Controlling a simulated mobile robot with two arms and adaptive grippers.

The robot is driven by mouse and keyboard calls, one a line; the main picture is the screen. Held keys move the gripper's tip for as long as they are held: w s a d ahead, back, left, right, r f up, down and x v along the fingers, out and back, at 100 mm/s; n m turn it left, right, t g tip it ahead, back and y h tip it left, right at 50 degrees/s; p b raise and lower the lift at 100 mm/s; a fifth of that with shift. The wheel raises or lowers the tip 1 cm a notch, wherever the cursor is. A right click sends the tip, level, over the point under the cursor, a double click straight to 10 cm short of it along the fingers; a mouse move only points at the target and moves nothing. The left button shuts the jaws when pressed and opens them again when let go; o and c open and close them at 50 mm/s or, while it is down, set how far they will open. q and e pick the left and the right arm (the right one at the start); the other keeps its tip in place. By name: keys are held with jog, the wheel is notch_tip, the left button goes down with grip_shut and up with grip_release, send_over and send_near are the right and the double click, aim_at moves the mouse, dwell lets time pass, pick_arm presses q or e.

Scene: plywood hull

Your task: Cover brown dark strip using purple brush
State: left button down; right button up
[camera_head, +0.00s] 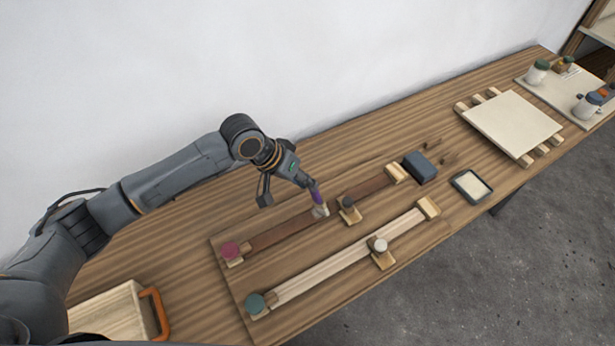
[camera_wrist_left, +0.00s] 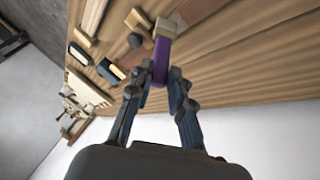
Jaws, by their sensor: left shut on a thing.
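My left gripper (camera_head: 311,186) is shut on the purple brush (camera_head: 317,197), with the bristle end pointing down. The wrist view also shows the purple brush handle (camera_wrist_left: 161,62) between the fingers of my left gripper (camera_wrist_left: 159,78), with a pale head beyond. The brown dark strip (camera_head: 285,232) lies lengthwise on the board, between a block with a magenta knob (camera_head: 230,250) and a plain wooden block (camera_head: 395,174). The brush tip is over the strip's middle, left of a black-knobbed block (camera_head: 349,208). I cannot tell whether the bristles touch the strip.
A pale strip (camera_head: 340,263) runs parallel in front, with green and white knobs beside it. A dark blue block (camera_head: 420,167) and a shallow tray (camera_head: 470,187) stand to the right. Beyond are a pale panel (camera_head: 512,124) and jars. An orange-handled wooden piece (camera_head: 110,313) sits lower left.

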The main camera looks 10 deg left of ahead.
pick_arm(q)
jog(key=shift+a, duration=0.1)
jog(key=shift+s+a+f+p, duration=0.1)
jog(key=shift+s+a+p, duration=0.65)
jog(key=shift+a, duration=0.15)
jog(key=shift+s+a+p, duration=0.6)
jog(key=shift+a+p, duration=0.1)
jog(key=shift+a, duration=0.15)
jog(key=shift+a, duration=0.1)
jog(key=shift+s+a+p, duration=0.65)
jog(key=shift+a, duration=0.25)
jog(key=shift+s+a+p, duration=0.6)
jog(key=shift+s+a, duration=0.05)
jog(key=shift+a, duration=0.2)
jog(key=shift+s+a+p, duration=0.5)
jog(key=shift+s+a, duration=0.1)
jog(key=shift+a, duration=0.25)
